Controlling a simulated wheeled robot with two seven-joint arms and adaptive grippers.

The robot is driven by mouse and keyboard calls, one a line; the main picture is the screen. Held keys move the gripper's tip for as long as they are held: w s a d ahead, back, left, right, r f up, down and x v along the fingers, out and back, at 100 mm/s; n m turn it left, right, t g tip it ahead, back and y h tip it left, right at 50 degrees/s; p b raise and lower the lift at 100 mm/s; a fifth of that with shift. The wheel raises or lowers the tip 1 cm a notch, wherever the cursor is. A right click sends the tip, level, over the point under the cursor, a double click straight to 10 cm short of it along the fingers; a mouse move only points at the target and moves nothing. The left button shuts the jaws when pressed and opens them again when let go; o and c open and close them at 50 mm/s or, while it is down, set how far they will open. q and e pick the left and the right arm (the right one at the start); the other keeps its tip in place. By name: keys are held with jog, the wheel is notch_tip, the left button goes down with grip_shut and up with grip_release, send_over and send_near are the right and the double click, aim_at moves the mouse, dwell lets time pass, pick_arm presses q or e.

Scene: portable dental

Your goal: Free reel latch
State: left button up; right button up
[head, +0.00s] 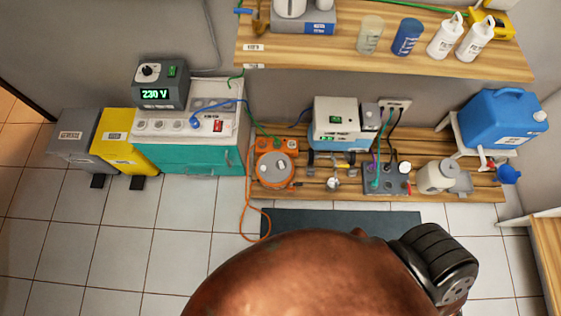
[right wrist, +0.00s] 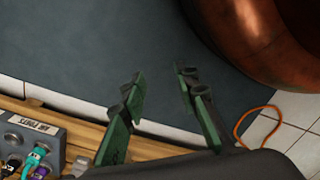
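An orange cable reel (head: 275,168) with a grey round face stands at the left end of the low wooden bench in the head view. Its latch is too small to make out. An orange cable (head: 247,205) hangs from it to the floor and curves to the mat; a cable loop also shows in the right wrist view (right wrist: 240,122). My right gripper (right wrist: 160,88) is open and empty, its green fingers apart over the dark mat. It is not seen in the head view, where my copper-coloured body covers the bottom middle. My left gripper is in neither view.
A grey connector box (head: 386,179) with cables also shows in the right wrist view (right wrist: 34,140). The bench (head: 318,192) carries several devices. A teal cabinet (head: 195,158) stands left of the reel. A shelf (head: 345,48) overhangs the bench. A dark mat (head: 300,220) lies in front.

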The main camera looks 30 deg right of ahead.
jog(key=w+a+f+n+y+b, duration=0.1)
jog(key=w+a+f+n, duration=0.1)
jog(key=w, duration=0.5)
jog(key=w+a+f+n+y+b, duration=0.1)
jog(key=w+a+f+n, duration=0.1)
jog(key=w, duration=0.5)
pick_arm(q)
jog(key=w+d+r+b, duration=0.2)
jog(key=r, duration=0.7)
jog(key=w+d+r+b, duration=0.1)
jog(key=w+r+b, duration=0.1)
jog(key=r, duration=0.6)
pick_arm(e)
jog(key=n+g+h, duration=0.1)
jog(key=n+g, duration=0.1)
jog(key=n, duration=0.5)
send_near(299, 184)
jog(key=b+x, duration=0.3)
jog(key=x, duration=0.4)
jog(key=shift+f, duration=0.55)
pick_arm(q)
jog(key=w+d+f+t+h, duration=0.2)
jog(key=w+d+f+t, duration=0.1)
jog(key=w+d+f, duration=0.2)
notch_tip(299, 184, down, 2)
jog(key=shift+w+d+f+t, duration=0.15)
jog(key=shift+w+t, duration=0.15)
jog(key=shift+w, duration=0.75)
pick_arm(e)
jog(key=shift+c, duration=0.6)
